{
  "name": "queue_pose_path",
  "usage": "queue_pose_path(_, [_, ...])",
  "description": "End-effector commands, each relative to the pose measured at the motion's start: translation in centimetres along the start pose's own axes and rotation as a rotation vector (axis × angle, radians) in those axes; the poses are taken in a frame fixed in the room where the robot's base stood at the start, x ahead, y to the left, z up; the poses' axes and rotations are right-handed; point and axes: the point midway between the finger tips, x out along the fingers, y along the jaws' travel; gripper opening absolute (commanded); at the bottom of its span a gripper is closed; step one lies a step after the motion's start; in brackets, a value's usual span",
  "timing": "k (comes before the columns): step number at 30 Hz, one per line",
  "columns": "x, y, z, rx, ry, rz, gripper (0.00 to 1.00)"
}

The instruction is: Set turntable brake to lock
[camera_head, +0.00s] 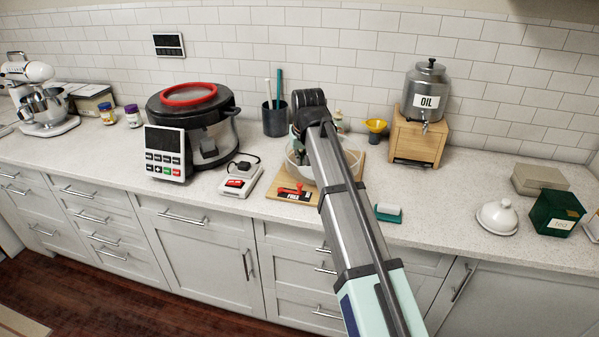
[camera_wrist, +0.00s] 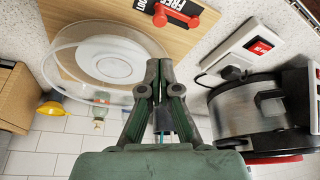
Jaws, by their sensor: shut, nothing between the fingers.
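The turntable brake is a red lever (camera_head: 291,190) on the front edge of a wooden board (camera_head: 273,208). It also shows at the top of the wrist view (camera_wrist: 178,14), beside a black label. FREE is readable on the label; a second word is only partly visible, and I cannot tell which mark the lever points at. A clear bowl (camera_wrist: 62,72) stands on the board, with a white round disc (camera_wrist: 106,62) seen inside it. My gripper (camera_wrist: 158,64) is shut and empty, its fingertips beside the bowl, apart from the lever. My arm hides much of the bowl in the head view.
An oil dispenser (camera_head: 423,95) on a wooden stand and a yellow funnel (camera_head: 376,126) are to the right.

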Motion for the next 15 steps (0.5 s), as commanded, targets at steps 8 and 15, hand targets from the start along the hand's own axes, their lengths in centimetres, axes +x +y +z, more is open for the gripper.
queue_pose_path(8, [2.9, 0.0, 0.0, 0.000, -0.004, 0.000, 0.00])
queue_pose_path(15, [6.8, 0.0, 0.0, 0.000, -0.003, 0.000, 0.00])
